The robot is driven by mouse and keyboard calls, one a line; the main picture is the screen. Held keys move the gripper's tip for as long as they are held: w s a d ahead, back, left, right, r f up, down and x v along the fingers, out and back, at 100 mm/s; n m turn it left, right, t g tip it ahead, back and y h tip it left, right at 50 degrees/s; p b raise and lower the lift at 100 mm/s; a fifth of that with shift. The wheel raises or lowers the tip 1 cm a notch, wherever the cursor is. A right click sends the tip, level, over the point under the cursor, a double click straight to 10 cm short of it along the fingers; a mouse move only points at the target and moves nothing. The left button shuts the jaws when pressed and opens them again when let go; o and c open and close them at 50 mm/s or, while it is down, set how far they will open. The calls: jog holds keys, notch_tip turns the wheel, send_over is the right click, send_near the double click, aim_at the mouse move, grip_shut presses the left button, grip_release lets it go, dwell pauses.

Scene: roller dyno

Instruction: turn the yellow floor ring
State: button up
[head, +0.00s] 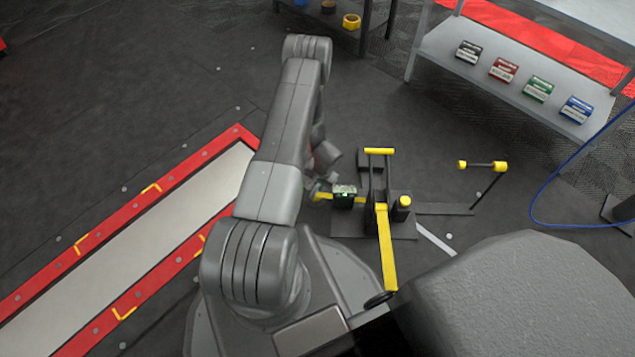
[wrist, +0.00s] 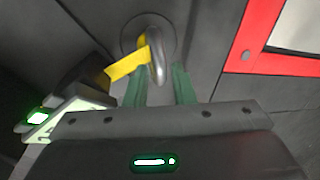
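The floor ring (wrist: 157,58) is a grey metal loop standing on a round dark plate in the floor, in the wrist view. The loop itself looks grey, not yellow; a yellow strap (wrist: 126,64) runs from it to the left. My gripper (wrist: 160,76) has its two green fingers apart, one on each side of the lower part of the loop, with small gaps visible. In the head view my arm hides the ring and the fingertips; the yellow strap end (head: 322,196) shows beside my wrist.
A red-bordered floor strip (head: 150,208) lies left. A shelf (head: 500,85) holds several small boxes.

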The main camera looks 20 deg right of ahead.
grip_shut()
jog(key=shift+m+b, duration=0.35)
jog(key=shift+m, duration=0.15)
jog(key=shift+s+f+m+b, duration=0.1)
jog(key=shift+m+b, duration=0.55)
jog(key=shift+m, duration=0.25)
jog(key=m+h, duration=0.1)
jog(key=m, duration=0.2)
jog(key=shift+a+m+b, duration=0.15)
jog(key=shift+m+b, duration=0.25)
jog(key=m+p, duration=0.1)
jog(key=m, duration=0.2)
jog(key=shift+s+r+h+p, duration=0.15)
jog(key=shift+r+h+p, duration=0.15)
jog(key=shift+h+p, duration=0.1)
jog(key=shift+a+m+p, duration=0.1)
jog(key=shift+m+p, duration=0.8)
jog(key=shift+m, duration=0.1)
jog(key=shift+f+m+p, duration=0.2)
jog(key=shift+m+p, duration=0.2)
